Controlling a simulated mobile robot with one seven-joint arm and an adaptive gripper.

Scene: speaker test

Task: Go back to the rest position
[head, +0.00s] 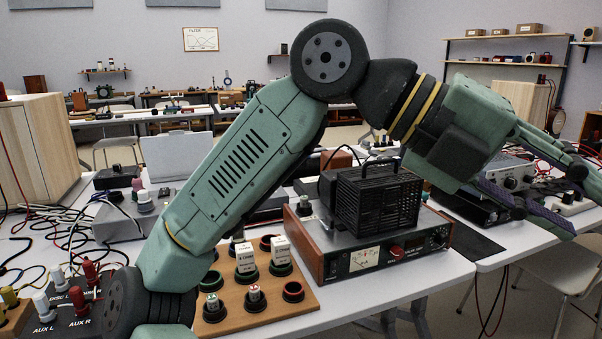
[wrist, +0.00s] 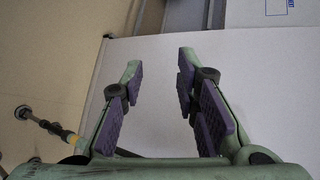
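My green arm reaches across the head view from the lower left to the upper right. My gripper (head: 586,212) is at the right edge of the head view, raised above the right side of the workbench. In the wrist view my gripper (wrist: 160,65) has its two purple-padded fingers spread apart with nothing between them.
Below my arm stand an amplifier with a wooden case (head: 388,254) and a black caged unit (head: 378,200). A wooden board with plugs and sockets (head: 262,318) is in front. A wooden speaker cabinet (head: 30,150) stands left, near tangled cables. A chair (head: 560,272) is lower right.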

